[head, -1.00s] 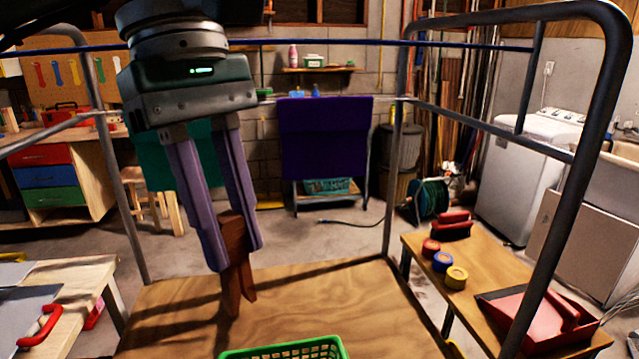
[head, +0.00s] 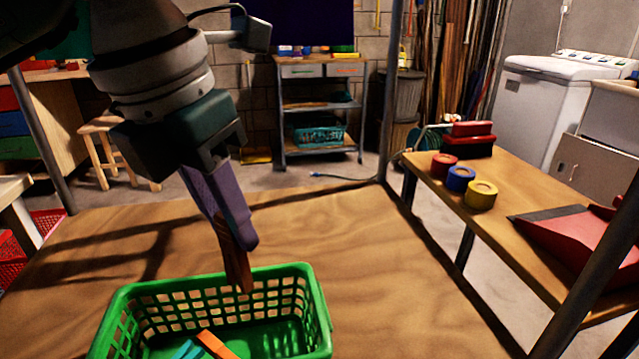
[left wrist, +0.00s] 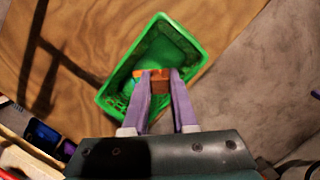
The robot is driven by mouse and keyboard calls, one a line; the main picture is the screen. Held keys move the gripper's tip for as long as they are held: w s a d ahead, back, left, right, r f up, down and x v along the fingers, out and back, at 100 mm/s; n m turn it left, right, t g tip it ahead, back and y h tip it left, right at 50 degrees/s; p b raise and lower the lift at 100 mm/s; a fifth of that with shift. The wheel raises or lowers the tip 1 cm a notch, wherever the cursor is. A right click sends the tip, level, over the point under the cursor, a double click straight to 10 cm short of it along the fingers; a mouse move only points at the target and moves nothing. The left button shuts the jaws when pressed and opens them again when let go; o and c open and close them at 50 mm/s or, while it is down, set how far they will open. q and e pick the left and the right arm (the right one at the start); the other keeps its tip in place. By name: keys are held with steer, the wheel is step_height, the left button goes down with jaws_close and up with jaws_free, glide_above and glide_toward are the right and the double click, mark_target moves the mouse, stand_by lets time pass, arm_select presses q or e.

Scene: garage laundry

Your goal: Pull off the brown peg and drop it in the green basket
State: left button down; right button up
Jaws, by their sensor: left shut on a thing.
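My left gripper (head: 236,240) is shut on the brown peg (head: 235,262), which hangs downward from the fingertips. In the head view the peg's lower end overlaps the far rim of the green basket (head: 323,318). In the left wrist view the peg (left wrist: 160,86) sits between the purple fingers, with the green basket (left wrist: 193,40) below it. An orange peg (head: 216,345) and a teal peg (head: 188,350) lie inside the basket. My right gripper is not in view.
The basket stands on a wooden table (head: 400,290) with bare room to its right. A side bench (head: 530,235) at right holds red, blue and yellow tape rolls (head: 461,178) and a red dustpan (head: 575,240). A grey frame post (head: 390,90) rises at the table's far corner.

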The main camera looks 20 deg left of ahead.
arm_select(q)
steer(key=shift+s+f, duration=0.2)
steer(key=shift+f, duration=0.3)
steer(key=shift+s+f+b, duration=0.1)
steer(key=shift+f+b, duration=0.65)
steer(key=shift+b, duration=0.15)
step_height(320, 180, down, 11)
steer(key=b, duration=0.9)
steer(key=c, duration=0.6)
jaws_free()
